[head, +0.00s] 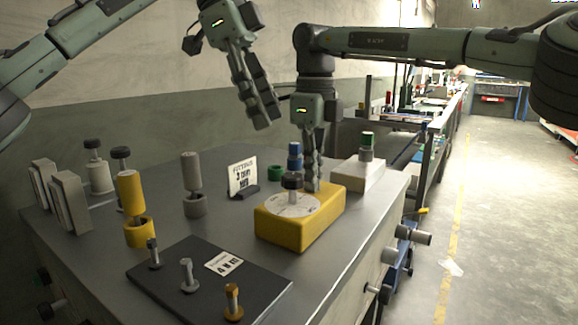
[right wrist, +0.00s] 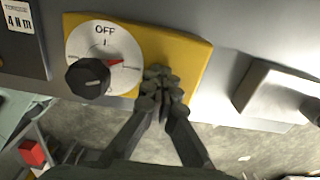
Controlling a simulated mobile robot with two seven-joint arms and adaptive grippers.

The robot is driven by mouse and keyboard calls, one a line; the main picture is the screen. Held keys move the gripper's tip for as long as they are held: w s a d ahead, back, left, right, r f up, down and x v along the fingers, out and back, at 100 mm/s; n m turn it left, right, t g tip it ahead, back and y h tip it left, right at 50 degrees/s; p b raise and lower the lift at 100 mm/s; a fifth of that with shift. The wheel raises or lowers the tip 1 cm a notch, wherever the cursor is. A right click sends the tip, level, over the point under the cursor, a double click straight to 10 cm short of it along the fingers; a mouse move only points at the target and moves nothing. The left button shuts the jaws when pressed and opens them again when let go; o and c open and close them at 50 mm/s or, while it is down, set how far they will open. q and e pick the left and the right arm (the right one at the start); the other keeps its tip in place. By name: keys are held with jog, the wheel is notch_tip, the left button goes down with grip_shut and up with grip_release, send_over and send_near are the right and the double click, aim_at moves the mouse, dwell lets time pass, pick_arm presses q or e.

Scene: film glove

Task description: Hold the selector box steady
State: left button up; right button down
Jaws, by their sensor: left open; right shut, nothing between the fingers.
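The selector box (head: 278,228) is yellow with a white round dial plate and a black knob (head: 291,181). It sits on the grey bench top near its front right edge. In the right wrist view the box (right wrist: 190,58) shows "OFF" on its dial, and a red pointer lies to the right of the knob (right wrist: 88,77). My right gripper (head: 311,186) is shut and empty, pointing down at the box's top beside the dial. Its fingertips (right wrist: 160,88) overlap the box; I cannot tell whether they touch. My left gripper (head: 265,122) is open and empty in the air, behind and left of the box.
A dark board (head: 205,285) with several bolts lies at the front. Yellow (head: 130,190) and grey (head: 191,172) cylinders stand to the left. A small sign (head: 242,176) stands behind the box. A white block (head: 358,178) sits right of it. Handles stick out of the bench's right side.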

aim_at(292, 176)
pick_arm(q)
jog(key=x, duration=1)
jog(key=shift+f, duration=0.1)
jog(key=shift+s, duration=0.1)
jog(key=c, duration=1.2)
